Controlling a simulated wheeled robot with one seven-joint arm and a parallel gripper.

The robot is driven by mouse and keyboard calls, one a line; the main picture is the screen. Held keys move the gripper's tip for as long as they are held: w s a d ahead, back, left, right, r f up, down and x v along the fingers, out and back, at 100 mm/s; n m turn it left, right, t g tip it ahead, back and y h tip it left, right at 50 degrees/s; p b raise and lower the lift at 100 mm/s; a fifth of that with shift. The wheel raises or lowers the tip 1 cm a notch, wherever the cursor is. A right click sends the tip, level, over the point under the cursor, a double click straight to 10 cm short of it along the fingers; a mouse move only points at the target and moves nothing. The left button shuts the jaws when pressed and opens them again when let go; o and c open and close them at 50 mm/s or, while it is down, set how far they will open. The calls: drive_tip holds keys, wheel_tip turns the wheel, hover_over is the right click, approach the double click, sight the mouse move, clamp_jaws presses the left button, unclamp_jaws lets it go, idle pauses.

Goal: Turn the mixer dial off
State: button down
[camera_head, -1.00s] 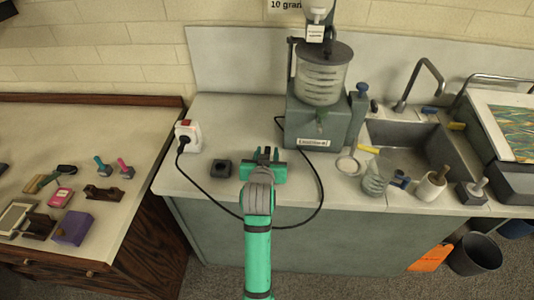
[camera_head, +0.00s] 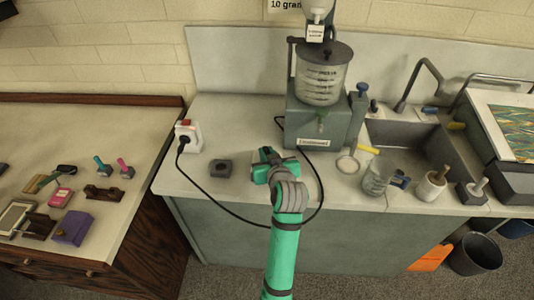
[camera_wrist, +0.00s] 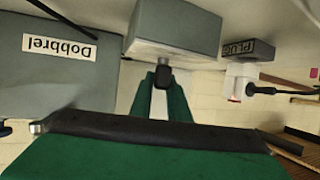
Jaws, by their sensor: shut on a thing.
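My gripper (camera_head: 266,158) is low over the counter, in front and to the left of the grey mixer machine (camera_head: 300,118). In the wrist view, its green jaws (camera_wrist: 164,88) close around a small dark knob (camera_wrist: 164,77). This knob, which looks like the dial, is on the near face of a grey box (camera_wrist: 178,28). The wrist picture is upside down. The machine's side with the label "Dobbrel" (camera_wrist: 60,45) is at its left. I cannot read the dial's setting.
A small grey block (camera_head: 220,168), labelled "PLUG" in the wrist view (camera_wrist: 248,48), stands left of my gripper. A white outlet with a red switch (camera_head: 187,137) has a black cable (camera_head: 205,195) looping along the counter front. A glass beaker (camera_head: 377,180) and sink (camera_head: 405,145) are to the right.

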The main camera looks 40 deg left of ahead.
drive_tip(key=n+g+y, duration=0.1)
drive_tip(key=n+g, duration=0.2)
drive_tip(key=n+g+y, duration=0.2)
drive_tip(key=n+g, duration=0.1)
drive_tip(key=g, duration=0.1)
drive_tip(key=shift+w+d, duration=0.1)
drive_tip(key=shift+w, duration=0.05)
drive_tip(key=n+g, duration=0.5)
drive_tip(key=shift+g+h, duration=0.3)
drive_tip(key=shift+g, duration=0.1)
drive_tip(key=c, duration=1.7)
unclamp_jaws()
drive_tip(key=v, duration=1)
drive_tip(key=shift+d, duration=0.1)
